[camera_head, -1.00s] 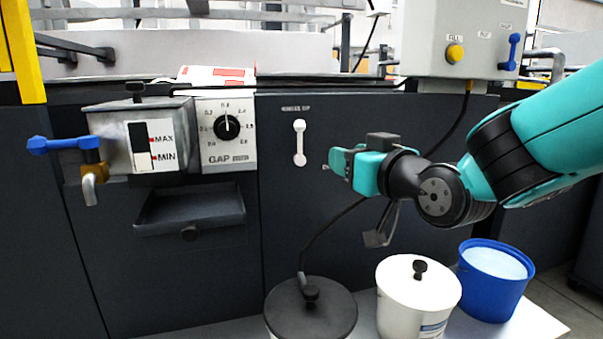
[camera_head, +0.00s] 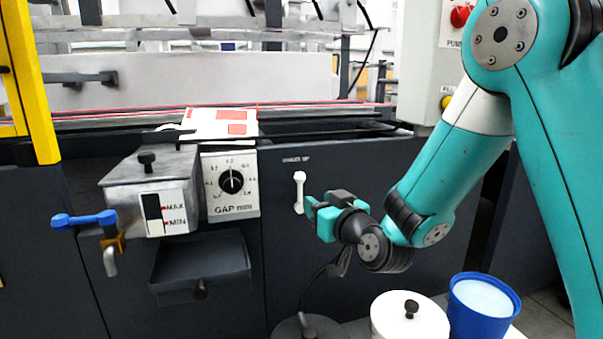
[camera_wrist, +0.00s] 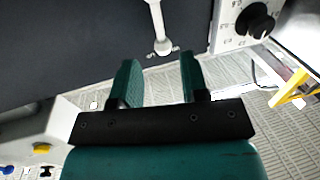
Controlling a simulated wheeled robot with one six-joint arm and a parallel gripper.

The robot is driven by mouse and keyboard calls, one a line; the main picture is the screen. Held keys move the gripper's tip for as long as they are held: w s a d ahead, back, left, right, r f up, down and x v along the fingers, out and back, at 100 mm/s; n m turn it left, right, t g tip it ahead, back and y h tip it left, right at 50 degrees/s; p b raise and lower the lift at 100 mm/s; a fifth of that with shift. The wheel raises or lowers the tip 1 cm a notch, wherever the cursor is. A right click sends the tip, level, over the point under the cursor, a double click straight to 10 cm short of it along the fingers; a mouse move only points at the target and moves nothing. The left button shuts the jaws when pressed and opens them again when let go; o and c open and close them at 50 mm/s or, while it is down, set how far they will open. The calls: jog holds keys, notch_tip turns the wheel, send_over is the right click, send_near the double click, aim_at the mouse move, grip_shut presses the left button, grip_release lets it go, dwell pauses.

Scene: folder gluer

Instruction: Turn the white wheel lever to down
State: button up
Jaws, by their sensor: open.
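The white wheel lever (camera_head: 299,192) is on the dark front panel of the machine, upright, just below a small label. In the wrist view the lever (camera_wrist: 157,22) shows at the top, its rounded end near the label. My gripper (camera_head: 309,213) is just to the right of the lever's lower part in the head view. In the wrist view my gripper (camera_wrist: 158,75) has its two green fingers spread with nothing between them. The lever lies beyond the fingertips, roughly in line with the gap. I see no contact.
A gap dial (camera_head: 231,181) and a metal glue box (camera_head: 150,168) with a blue-handled tap (camera_head: 84,220) are left of the lever. An open drawer (camera_head: 200,272) sits below. A white lidded bucket (camera_head: 408,322) and a blue bucket (camera_head: 482,305) stand at lower right.

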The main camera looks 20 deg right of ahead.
aim_at(301, 190)
jog(key=w, duration=0.2)
jog(key=w+a+p, duration=0.1)
jog(key=w, duration=0.5)
jog(key=shift+w+a+p, duration=0.15)
jog(key=shift+a+p, duration=0.15)
jog(key=shift+p, duration=0.1)
jog(key=shift+c, duration=0.5)
grip_shut()
